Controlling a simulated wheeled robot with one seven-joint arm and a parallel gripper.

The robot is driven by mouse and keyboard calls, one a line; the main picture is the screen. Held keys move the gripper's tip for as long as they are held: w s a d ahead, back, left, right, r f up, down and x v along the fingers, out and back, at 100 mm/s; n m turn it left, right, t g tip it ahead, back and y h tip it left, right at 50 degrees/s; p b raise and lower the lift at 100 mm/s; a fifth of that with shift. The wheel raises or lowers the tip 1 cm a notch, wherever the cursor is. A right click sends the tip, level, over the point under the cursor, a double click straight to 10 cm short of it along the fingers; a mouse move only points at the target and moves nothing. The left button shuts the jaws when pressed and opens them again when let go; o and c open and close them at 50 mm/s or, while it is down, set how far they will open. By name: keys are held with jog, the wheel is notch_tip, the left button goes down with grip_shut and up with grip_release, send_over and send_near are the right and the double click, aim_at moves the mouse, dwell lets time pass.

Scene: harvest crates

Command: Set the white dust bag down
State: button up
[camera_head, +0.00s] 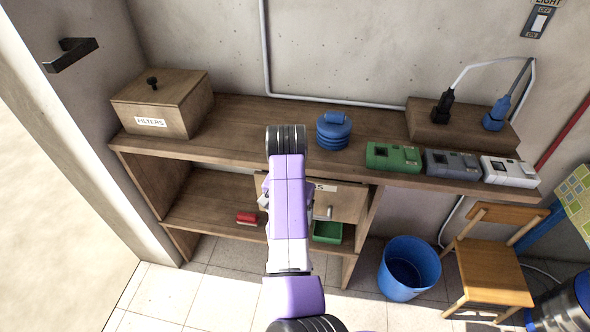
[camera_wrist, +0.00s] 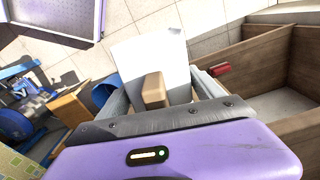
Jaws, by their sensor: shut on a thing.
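The white dust bag (camera_wrist: 140,55) shows in the wrist view as a pale flat sheet with a tan block-like collar (camera_wrist: 153,88). My gripper (camera_wrist: 160,93) is shut on it, with a grey finger on either side of the collar. The bag hangs beyond the fingers, and tiled floor shows behind it. In the head view my purple and white arm reaches towards the bench and hides the bag and most of the gripper.
The wooden bench (camera_head: 255,147) carries a FILTERS box (camera_head: 165,100), a blue ribbed object (camera_head: 333,131) and several small devices. Below are a red item (camera_head: 247,218), a green tray (camera_head: 327,232) and a drawer (camera_head: 345,203). A blue bucket (camera_head: 408,270) and chair (camera_head: 490,268) stand right.

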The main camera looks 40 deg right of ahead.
jog(key=s+a+f+n, duration=0.2)
jog(key=a+f+n, duration=0.1)
jog(key=f, duration=0.4)
jog(key=s+a+f+n, duration=0.3)
jog(key=f+n, duration=0.2)
jog(key=f, duration=0.3)
jog(key=s+a+f+n, duration=0.3)
jog(key=a+f+n, duration=0.1)
jog(key=f, duration=0.3)
jog(key=shift+s+f, duration=0.2)
jog(key=shift+s+a, duration=0.1)
jog(key=shift+a, duration=0.05)
